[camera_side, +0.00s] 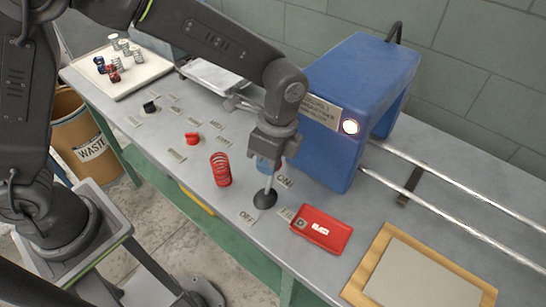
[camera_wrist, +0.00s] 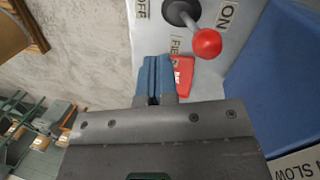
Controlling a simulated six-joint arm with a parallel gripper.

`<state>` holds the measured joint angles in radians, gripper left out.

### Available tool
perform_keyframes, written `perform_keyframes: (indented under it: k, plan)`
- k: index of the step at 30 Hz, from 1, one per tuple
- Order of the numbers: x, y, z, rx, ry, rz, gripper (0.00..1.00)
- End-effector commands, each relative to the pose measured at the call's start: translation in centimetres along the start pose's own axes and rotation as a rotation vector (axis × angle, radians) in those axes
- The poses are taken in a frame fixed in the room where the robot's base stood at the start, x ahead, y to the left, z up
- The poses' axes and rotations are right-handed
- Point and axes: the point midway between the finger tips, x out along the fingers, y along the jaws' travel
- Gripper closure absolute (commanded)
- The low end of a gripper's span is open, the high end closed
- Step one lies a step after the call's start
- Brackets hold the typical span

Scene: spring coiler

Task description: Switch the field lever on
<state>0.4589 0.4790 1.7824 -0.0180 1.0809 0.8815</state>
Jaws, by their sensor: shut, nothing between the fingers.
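The field lever (camera_side: 266,186) is a pale shaft on a round black base on the grey bench, between an ON label (camera_side: 284,181) and an OFF label (camera_side: 246,216). Its red knob (camera_wrist: 207,43) shows in the wrist view, offset from the base toward the ON side; how far the shaft truly tilts is hard to tell. My gripper (camera_side: 265,167) is over the lever in the side view and hides the knob there. In the wrist view its blue fingers (camera_wrist: 153,80) are shut and empty, left of the knob and apart from it in the picture.
A blue machine housing (camera_side: 350,100) with a lit round lamp stands right behind the lever. A red spring (camera_side: 221,169) stands to the left. A red handheld device (camera_side: 321,229) lies to the right. A wood-framed panel (camera_side: 420,275) and metal rails (camera_side: 450,215) lie farther right.

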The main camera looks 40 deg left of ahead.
Motion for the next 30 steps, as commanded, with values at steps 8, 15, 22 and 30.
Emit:
perform_keyframes:
  k: [8, 15, 22, 30]
  plan:
    - [-5.9, 0.4, -0.1, -0.001, 0.001, 0.000, 1.00]
    - [-9.4, 0.1, -0.1, 0.000, -0.001, 0.003, 1.00]
    - [-10.3, 0.1, -0.1, 0.000, -0.003, 0.005, 1.00]
    - [-10.3, 0.1, 0.0, -0.004, -0.001, 0.004, 1.00]
